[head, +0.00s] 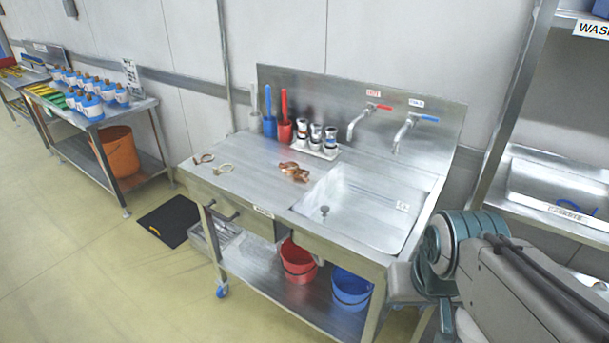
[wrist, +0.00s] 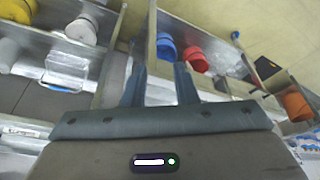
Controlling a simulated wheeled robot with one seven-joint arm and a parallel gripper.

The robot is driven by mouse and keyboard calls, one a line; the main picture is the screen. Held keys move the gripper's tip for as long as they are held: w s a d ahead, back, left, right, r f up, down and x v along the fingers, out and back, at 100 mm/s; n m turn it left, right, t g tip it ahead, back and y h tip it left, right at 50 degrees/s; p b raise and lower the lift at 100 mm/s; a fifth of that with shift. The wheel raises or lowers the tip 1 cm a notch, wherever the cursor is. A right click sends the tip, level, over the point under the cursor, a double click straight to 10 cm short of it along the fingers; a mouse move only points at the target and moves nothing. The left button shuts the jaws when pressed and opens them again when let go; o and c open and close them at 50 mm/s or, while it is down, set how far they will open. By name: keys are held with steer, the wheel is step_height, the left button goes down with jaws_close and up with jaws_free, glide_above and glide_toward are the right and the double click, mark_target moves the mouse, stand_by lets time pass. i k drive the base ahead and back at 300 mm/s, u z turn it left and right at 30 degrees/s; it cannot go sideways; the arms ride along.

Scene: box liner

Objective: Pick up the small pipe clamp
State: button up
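Two small ring-shaped clamps lie on the left part of the steel sink counter in the head view. One clamp (head: 203,159) is farther back, and a second clamp (head: 223,169) lies just right of it and nearer. I cannot tell for sure which is the smaller. A copper-coloured piece (head: 294,171) lies to their right by the basin. My gripper (wrist: 159,68) shows in the wrist view with its two fingers apart and nothing between them. My arm is at the lower right in the head view, beyond the sink's right end, far from the clamps.
The sink unit (head: 245,183) has a basin (head: 358,205) and taps at right. Brushes and a white rack of bottles (head: 317,143) stand along its back. Red (head: 298,262) and blue (head: 350,288) buckets sit on its lower shelf. A black mat (head: 169,220) lies on open floor at left.

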mark_target(298, 173)
steer(key=k, duration=0.55)
steer(key=u, duration=0.9)
steer(key=i, duration=1)
steer(key=u, duration=0.4)
steer(key=i, duration=1.2)
steer(key=z, duration=0.95)
steer(key=i, duration=0.35)
steer(key=z, duration=0.2)
